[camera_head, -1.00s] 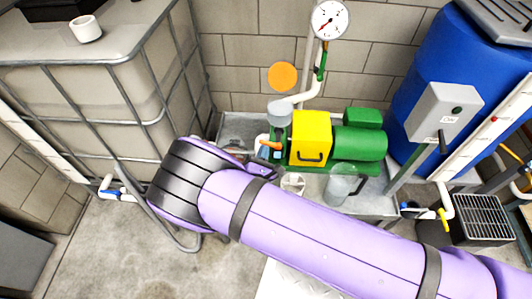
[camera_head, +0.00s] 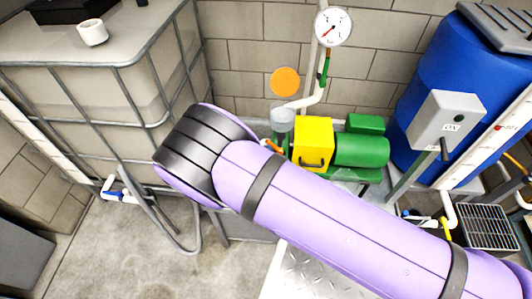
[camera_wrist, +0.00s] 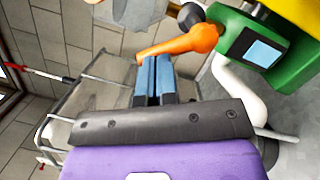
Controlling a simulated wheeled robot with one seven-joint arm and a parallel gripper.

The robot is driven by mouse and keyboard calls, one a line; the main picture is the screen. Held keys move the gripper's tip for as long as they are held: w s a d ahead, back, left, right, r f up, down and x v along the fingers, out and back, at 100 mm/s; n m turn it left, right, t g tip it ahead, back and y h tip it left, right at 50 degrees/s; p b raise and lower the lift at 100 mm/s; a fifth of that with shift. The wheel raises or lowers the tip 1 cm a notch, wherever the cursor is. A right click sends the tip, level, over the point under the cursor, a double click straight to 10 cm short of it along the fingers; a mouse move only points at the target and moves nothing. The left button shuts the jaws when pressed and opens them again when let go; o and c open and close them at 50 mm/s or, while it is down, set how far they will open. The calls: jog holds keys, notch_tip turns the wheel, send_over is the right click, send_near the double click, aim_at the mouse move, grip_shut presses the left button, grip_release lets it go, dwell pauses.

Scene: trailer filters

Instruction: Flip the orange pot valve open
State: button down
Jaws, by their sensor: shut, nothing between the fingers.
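The orange valve handle (camera_wrist: 190,42) juts leftward from the green pump body in the wrist view, with a dark knob above its thick end. A small part of the orange handle (camera_head: 271,146) shows in the head view beside the yellow box, just above my purple arm. The clear pot (camera_head: 282,120) stands above it, and a grey pot part (camera_wrist: 135,12) shows at the top of the wrist view. My gripper (camera_wrist: 152,62) has its blue fingers shut and empty, tips at the handle's thin end; I cannot tell if they touch. My arm hides the gripper in the head view.
The yellow box (camera_head: 312,144) and green motor (camera_head: 362,149) sit right of the pot. A white pipe (camera_wrist: 240,90) curves close to my gripper's right. A caged tank (camera_head: 85,85) stands left, a blue barrel (camera_head: 440,75) right. An orange disc (camera_head: 284,81) is on the wall behind.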

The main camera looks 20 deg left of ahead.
jog(key=shift+w+d+r+m+g, duration=0.15)
jog(key=shift+d+r+m, duration=0.1)
jog(key=shift+m, duration=0.55)
jog(key=shift+s+d+r+m+g, duration=0.1)
jog(key=shift+d+r+m+g, duration=0.1)
jog(key=shift+m, duration=0.6)
jog(key=shift+w+d+r+m+h, duration=0.1)
jog(key=shift+d+r+m+h, duration=0.1)
jog(key=shift+m, duration=0.25)
jog(key=shift+w+d+r+m+h, duration=0.1)
jog(key=shift+m+h, duration=0.1)
jog(key=shift+m, duration=0.25)
jog(key=shift+d+r, duration=0.1)
jog(key=shift+d, duration=0.1)
dwell(2.5)
dwell(1.3)
